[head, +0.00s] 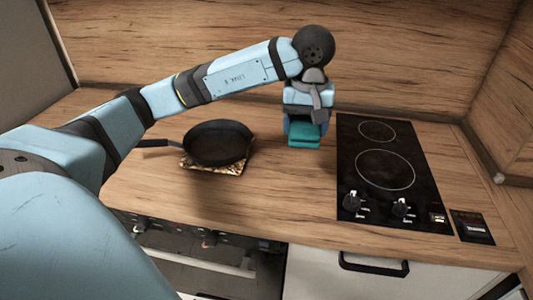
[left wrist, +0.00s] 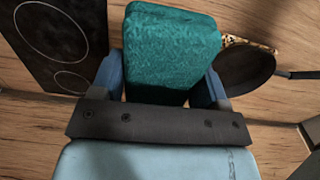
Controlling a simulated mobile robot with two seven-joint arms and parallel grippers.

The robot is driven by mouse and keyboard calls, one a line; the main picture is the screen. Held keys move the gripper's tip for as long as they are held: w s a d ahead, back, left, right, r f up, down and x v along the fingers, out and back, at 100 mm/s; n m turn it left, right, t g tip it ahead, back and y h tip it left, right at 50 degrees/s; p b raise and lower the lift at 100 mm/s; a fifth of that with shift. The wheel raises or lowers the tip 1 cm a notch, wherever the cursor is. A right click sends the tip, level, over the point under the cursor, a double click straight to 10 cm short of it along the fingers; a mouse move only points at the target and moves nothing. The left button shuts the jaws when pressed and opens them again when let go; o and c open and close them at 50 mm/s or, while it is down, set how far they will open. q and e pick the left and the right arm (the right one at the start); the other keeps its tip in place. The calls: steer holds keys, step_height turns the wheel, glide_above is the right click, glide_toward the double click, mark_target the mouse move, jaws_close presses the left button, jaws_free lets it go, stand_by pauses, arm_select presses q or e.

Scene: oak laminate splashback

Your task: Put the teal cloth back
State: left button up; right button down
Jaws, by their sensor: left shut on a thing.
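The teal cloth (head: 304,140) is a folded, thick block at the back of the wooden counter, left of the hob. It fills the space between the fingers in the left wrist view (left wrist: 172,45). My left gripper (head: 303,127) reaches down from above and is shut on the cloth. The cloth is at or just above the counter; I cannot tell whether it touches. Its upper part is hidden by the gripper in the head view. My right gripper does not show.
A black frying pan (head: 218,142) sits on a patterned trivet (head: 213,169) left of the cloth, handle pointing left. A black hob (head: 389,172) with two rings and knobs is to the right. The counter (head: 285,200) in front of the cloth is clear. The wooden splashback (head: 400,60) stands behind.

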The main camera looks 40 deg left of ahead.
arm_select(q)
steer(key=shift+s+m, duration=0.3)
steer(key=shift+s, duration=0.3)
steer(key=shift+s+a+f, duration=0.1)
steer(key=shift+s+f, duration=0.15)
glide_above(293, 198)
step_height(293, 198, down, 14)
steer(key=shift+s+r, duration=0.1)
steer(key=shift+f, duration=0.65)
step_height(293, 198, down, 4)
steer(key=shift+f, duration=0.1)
